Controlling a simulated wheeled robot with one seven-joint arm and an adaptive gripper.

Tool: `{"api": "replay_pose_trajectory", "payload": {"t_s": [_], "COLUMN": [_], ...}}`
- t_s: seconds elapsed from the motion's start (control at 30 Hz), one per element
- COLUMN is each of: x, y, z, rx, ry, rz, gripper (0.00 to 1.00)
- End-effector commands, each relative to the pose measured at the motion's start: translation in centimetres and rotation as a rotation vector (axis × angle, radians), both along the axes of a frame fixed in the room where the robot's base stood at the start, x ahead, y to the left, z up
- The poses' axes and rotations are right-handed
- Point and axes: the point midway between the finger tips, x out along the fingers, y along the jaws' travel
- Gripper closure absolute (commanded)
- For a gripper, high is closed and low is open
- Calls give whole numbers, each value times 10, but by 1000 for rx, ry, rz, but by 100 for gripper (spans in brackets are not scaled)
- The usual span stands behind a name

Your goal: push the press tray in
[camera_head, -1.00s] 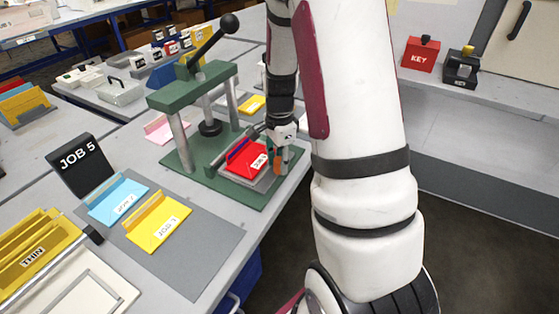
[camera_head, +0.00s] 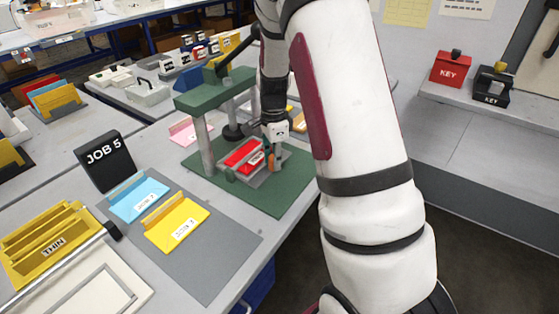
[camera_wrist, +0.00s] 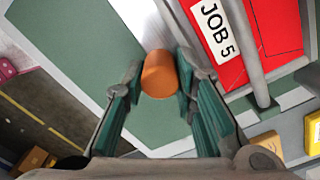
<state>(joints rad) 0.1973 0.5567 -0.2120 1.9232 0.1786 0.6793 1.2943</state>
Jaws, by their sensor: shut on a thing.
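The green press (camera_head: 215,93) stands on its green base plate (camera_head: 293,180), with a black plunger (camera_head: 233,131) under its top beam. The grey press tray (camera_head: 273,179) lies on the base, partly under the beam and partly out at the front. It carries a red piece (camera_head: 240,152) with a white label, which reads JOB 5 in the wrist view (camera_wrist: 220,30). My gripper (camera_head: 272,150) is shut on the tray's orange knob (camera_wrist: 160,75), one finger on each side.
A black JOB 5 sign (camera_head: 104,161) and blue (camera_head: 138,198) and yellow (camera_head: 178,224) pieces lie left of the press. A pink piece (camera_head: 190,131) lies behind it. The table's front edge runs close to the base.

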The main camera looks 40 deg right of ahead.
Motion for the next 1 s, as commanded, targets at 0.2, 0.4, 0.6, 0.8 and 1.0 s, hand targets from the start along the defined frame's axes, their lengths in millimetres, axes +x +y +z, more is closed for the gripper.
{"api": "replay_pose_trajectory", "payload": {"t_s": [0.2,0.4,0.6,0.8,1.0], "x": [0,-1,-6,-31,-65], "y": [-1,-1,-3,-12,-25], "z": [0,0,0,1,1], "rx": [-1,-1,0,0,1], "ry": [-1,0,1,2,1], "rz": [-1,0,-1,-4,-6], "gripper": [54,54,54,54,54]}}
